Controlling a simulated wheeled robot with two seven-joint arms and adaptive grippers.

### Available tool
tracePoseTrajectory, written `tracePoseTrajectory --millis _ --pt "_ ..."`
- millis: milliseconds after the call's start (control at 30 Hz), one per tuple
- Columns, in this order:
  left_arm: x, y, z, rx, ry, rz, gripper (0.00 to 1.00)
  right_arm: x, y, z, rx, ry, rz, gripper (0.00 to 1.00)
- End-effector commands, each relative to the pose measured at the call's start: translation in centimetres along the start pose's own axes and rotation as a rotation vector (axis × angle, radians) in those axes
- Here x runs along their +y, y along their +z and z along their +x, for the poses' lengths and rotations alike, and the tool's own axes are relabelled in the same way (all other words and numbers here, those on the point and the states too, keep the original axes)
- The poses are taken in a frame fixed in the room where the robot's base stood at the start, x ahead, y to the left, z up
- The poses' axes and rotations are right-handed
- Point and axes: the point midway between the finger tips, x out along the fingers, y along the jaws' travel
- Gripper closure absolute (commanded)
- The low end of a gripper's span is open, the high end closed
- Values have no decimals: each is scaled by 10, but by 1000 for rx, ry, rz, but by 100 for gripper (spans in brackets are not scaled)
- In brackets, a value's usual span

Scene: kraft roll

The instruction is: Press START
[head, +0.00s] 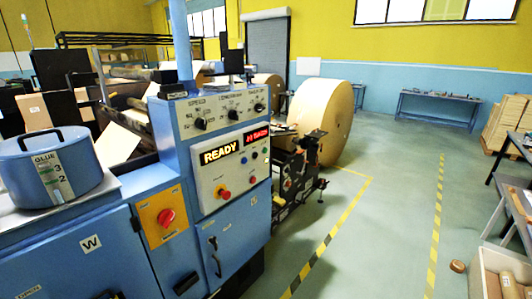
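The blue machine's control panel (232,168) faces me near the middle of the head view. It carries a lit READY display (222,151), a smaller red-lettered display (257,136) and a red mushroom button (224,193). Several small round buttons (254,155) sit below the red display. Their labels are too small to read, so I cannot tell which one is START. Three black knobs line the upper panel (228,108), under labels that begin with SPEED. Neither of my grippers shows in this view.
A blue glue pot (50,168) stands on the machine's left top. A red rotary switch (166,218) sits on a yellow plate. A large kraft roll (321,121) stands behind the panel. Open floor (385,215) with yellow-black tape lies right; a bench and box edge the far right.

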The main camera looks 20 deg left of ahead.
Motion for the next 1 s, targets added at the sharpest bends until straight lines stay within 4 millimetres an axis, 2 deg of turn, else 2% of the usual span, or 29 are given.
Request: tracePoseTrajectory --millis 133,600,1000 --pt "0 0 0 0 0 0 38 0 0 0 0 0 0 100" --pt "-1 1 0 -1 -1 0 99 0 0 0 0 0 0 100" --pt "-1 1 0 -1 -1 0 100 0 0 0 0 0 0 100"
